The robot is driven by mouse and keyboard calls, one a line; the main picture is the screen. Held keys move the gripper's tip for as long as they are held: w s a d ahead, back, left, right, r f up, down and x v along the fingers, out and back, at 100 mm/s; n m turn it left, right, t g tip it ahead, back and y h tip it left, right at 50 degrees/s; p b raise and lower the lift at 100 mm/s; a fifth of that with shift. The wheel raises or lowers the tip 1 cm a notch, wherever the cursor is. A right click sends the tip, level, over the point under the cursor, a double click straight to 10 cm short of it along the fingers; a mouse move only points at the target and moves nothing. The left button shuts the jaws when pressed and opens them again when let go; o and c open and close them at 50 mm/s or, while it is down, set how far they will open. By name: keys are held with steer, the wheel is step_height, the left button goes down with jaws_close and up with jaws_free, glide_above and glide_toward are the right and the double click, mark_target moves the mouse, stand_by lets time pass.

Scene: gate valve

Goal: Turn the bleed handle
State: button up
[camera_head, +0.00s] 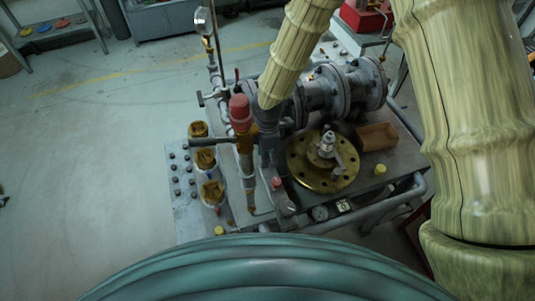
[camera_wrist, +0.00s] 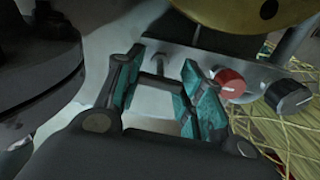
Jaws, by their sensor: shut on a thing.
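In the wrist view, my gripper (camera_wrist: 162,90) has its two teal-padded fingers on either side of a thin dark bar (camera_wrist: 158,82). The bar spans the gap between the pads and looks like the bleed handle, shut in my gripper. A short metal rod stands just beyond it. In the head view, my gripper (camera_head: 269,160) points down beside the brass fitting of the red-capped valve (camera_head: 240,108). The gripped handle is hidden there behind my gripper. A red knob (camera_wrist: 230,82) sits right of the fingers, apart from them; it also shows in the head view (camera_head: 277,183).
A black knob (camera_wrist: 288,95) is on the same grey panel. A brass flange (camera_head: 322,180) lies to the right of my gripper, and the bolted pipe valve (camera_head: 345,88) is behind it. Rust-brown cups (camera_head: 211,191) stand at left.

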steer(key=o, duration=1)
steer(key=shift+d, duration=0.1)
steer(key=shift+o, duration=0.2)
steer(key=shift+r, duration=0.1)
step_height(320, 180, up, 12)
